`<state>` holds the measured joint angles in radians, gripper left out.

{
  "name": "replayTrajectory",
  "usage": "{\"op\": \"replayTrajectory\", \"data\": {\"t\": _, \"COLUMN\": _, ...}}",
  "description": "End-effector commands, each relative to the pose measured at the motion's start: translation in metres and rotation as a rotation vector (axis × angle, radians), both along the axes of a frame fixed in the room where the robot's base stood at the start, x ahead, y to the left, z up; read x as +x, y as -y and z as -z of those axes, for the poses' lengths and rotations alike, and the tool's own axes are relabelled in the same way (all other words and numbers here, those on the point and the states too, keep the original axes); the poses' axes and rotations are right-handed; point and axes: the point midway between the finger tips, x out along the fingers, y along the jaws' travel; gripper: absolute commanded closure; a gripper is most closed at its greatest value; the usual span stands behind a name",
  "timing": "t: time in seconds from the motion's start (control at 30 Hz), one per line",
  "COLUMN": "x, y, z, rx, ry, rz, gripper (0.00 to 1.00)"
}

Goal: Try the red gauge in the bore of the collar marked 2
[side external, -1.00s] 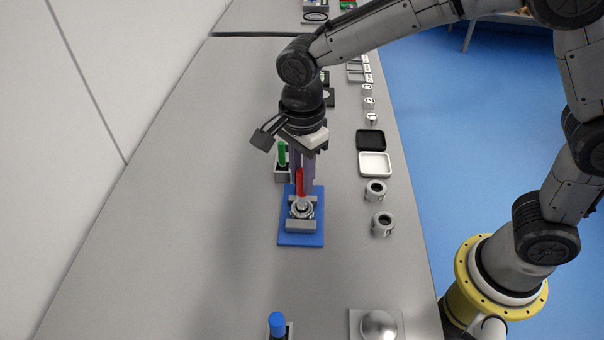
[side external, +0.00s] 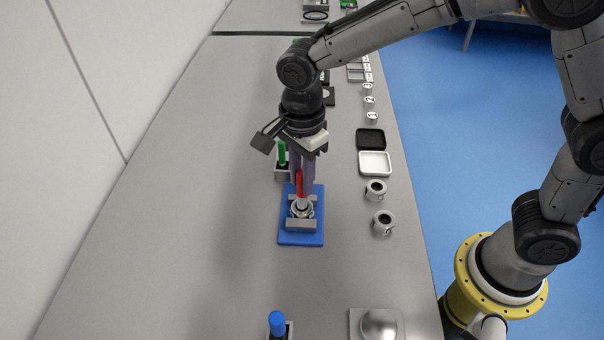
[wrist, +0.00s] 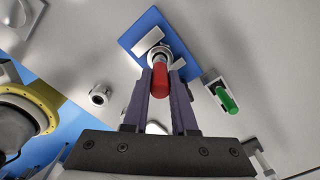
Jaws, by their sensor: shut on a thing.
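My gripper (wrist: 160,92) is shut on the red gauge (side external: 299,183), whose red handle also shows between the dark purple fingers in the wrist view (wrist: 160,80). The gauge is upright with its metal lower end at the collar (side external: 302,211). I cannot tell how deep the end sits in the bore. This collar, also in the wrist view (wrist: 158,51), stands between two grey blocks on a blue plate (side external: 288,238). Its number is not readable. Two other grey collars, a farther one (side external: 375,190) and a nearer one (side external: 383,223), stand to the right, their marks unreadable.
A green gauge (side external: 282,153) stands in a holder just behind the plate. A blue-topped gauge (side external: 277,322) is at the front. A white tray (side external: 375,172) and a black tray (side external: 370,139) lie to the right. A metal dome (side external: 379,325) sits front right. The table left of the plate is clear.

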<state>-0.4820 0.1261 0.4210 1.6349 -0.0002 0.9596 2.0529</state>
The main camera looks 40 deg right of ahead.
Motion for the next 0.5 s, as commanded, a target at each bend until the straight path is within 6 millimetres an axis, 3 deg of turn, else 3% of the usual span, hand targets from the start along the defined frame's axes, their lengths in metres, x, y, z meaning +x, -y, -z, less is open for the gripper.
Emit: {"op": "replayTrajectory", "data": {"t": 0.5, "x": 0.0002, "y": -0.0001, "z": 0.0069, "rx": 0.001, "ry": 0.001, "rz": 0.0, "gripper": 1.0}}
